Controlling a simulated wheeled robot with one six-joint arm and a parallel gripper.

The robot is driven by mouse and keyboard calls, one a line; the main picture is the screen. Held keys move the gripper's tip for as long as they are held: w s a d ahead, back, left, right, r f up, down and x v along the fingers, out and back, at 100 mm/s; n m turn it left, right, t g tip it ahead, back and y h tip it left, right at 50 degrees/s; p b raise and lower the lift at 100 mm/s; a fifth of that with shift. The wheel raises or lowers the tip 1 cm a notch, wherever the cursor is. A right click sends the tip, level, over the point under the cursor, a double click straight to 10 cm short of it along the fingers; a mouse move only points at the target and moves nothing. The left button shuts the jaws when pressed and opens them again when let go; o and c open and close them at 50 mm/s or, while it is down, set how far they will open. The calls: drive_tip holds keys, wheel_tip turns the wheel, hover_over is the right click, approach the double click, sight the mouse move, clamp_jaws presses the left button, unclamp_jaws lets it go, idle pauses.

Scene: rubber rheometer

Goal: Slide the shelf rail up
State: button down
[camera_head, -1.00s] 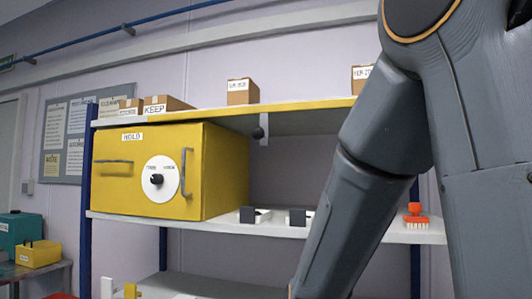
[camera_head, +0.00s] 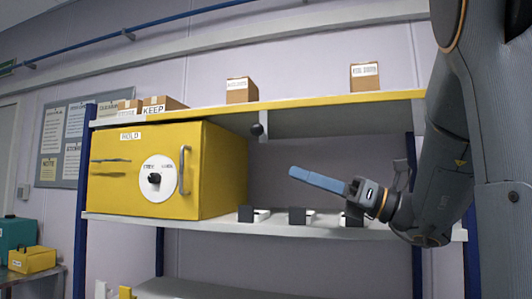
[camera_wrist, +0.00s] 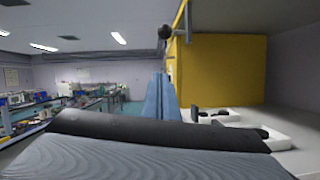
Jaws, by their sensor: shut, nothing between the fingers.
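A short pale upright rail (camera_head: 264,126) hangs below the yellow front edge of the top shelf, right of the yellow cabinet, in the head view. A black ball knob (camera_head: 257,130) sits beside it. The knob also shows in the wrist view (camera_wrist: 164,31), near the top and above the fingers. My gripper (camera_head: 293,172) has blue fingers pointing left. It is shut and empty, below and to the right of the knob and apart from it. The fingers also show in the wrist view (camera_wrist: 159,80).
The yellow cabinet (camera_head: 222,165), with a dial and handle, fills the left of the middle shelf. Black-and-white blocks (camera_head: 300,216) stand along that shelf's front, below my fingers. Cartons (camera_head: 241,91) stand on the top shelf. Space right of the cabinet is open.

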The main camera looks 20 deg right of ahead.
sight(266, 123)
drive_tip(key=w+a+r+p, duration=0.5)
drive_tip(key=w+a+r, duration=0.1)
drive_tip(key=r, duration=0.1)
drive_tip(key=shift+w+a, duration=0.15)
drive_tip(key=shift+a, duration=0.15)
idle(0.5)
drive_tip(key=shift+r, duration=0.1)
drive_tip(key=shift+r, duration=0.1)
drive_tip(key=shift+r+p, duration=1.8)
drive_tip(key=shift+r, duration=0.85)
